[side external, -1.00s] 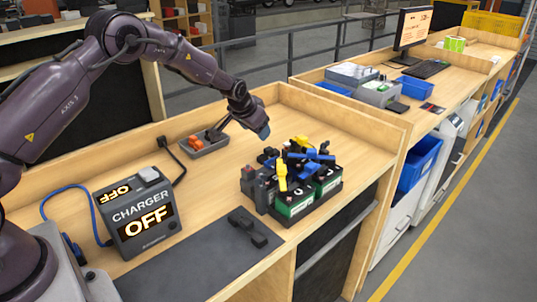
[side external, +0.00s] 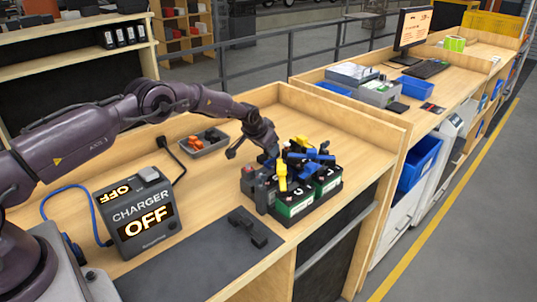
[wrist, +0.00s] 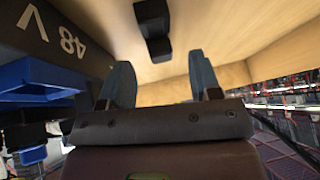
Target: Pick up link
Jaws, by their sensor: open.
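My gripper (side external: 252,157) hangs low over the wooden bench, just behind and left of the battery group. Its two blue-grey fingers are apart with nothing between them, as the wrist view (wrist: 162,80) also shows. A black two-lobed piece (wrist: 155,30), possibly the link, lies on bare wood ahead of the fingertips, apart from them. In the side view my gripper seems to hide that spot. The batteries (side external: 294,207) are green and black, with yellow and blue connectors on top. Another black piece (side external: 248,227) lies on the dark mat.
A charger (side external: 140,213) reading OFF stands at left. In the wrist view, a dark 48 V case (wrist: 60,45) and blue connectors (wrist: 35,78) are close on the left. Bare wood lies to the right.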

